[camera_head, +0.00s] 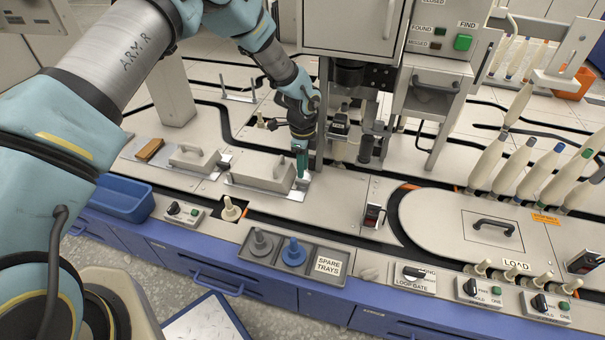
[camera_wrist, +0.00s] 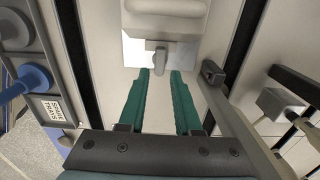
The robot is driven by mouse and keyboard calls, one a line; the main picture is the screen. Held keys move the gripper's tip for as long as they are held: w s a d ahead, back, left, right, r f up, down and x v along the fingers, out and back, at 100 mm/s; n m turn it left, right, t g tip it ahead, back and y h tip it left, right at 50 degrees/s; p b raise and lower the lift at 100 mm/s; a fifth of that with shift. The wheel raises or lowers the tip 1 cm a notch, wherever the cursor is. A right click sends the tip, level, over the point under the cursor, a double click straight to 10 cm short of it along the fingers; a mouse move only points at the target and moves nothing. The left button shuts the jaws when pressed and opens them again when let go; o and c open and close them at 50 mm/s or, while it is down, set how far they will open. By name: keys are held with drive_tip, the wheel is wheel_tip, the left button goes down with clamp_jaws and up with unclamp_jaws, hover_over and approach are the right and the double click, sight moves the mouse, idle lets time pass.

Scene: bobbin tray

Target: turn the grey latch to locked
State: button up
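The grey latch (camera_wrist: 158,58) is a small T-shaped piece at the near edge of a light cover (camera_wrist: 165,25) in the wrist view. My gripper (camera_wrist: 160,74) has two green fingers, apart, with the latch's stem at the gap between their tips. I see clear space on both sides of the stem, and no finger contact shows. In the head view my gripper (camera_head: 302,165) points down at the right end of a pale box-shaped cover (camera_head: 262,172) on the bench. The latch is hard to make out there, behind or below the fingers.
A grey upright post (camera_head: 322,130) and machine housing (camera_head: 355,25) stand close to the right of my gripper. A second cover (camera_head: 193,157) lies to the left. Spare trays (camera_head: 330,265) with a grey and a blue bobbin piece (camera_head: 293,252) are in front.

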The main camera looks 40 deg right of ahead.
sight(303, 181)
wheel_tip(303, 181, up, 6)
drive_tip(key=shift+p, duration=0.35)
idle(0.4)
drive_tip(key=w+a+r+n, duration=0.4)
drive_tip(key=a+r+n, duration=0.1)
drive_tip(key=a, duration=0.4)
drive_tip(key=w+a+r+n, duration=0.4)
drive_tip(key=a+r, duration=0.1)
drive_tip(key=a, duration=0.4)
drive_tip(key=w+a+r+n, duration=0.4)
drive_tip(key=a+r+n, duration=0.15)
drive_tip(key=a, duration=0.35)
drive_tip(key=s+a+r+n+t, duration=0.1)
drive_tip(key=s+a+r+n, duration=0.15)
drive_tip(key=a+n, duration=0.4)
drive_tip(key=s+a+r+n, duration=0.2)
drive_tip(key=s+a+n, duration=0.1)
drive_tip(key=a, duration=0.6)
drive_tip(key=s+a+r+n+t, duration=0.1)
drive_tip(key=s+a+r+n, duration=0.2)
drive_tip(key=a+n, duration=0.3)
wheel_tip(303, 181, up, 26)
drive_tip(key=a+m+p, duration=0.1)
drive_tip(key=p, duration=2.5)
drive_tip(key=shift+f+m, duration=0.15)
drive_tip(key=shift+m, duration=0.15)
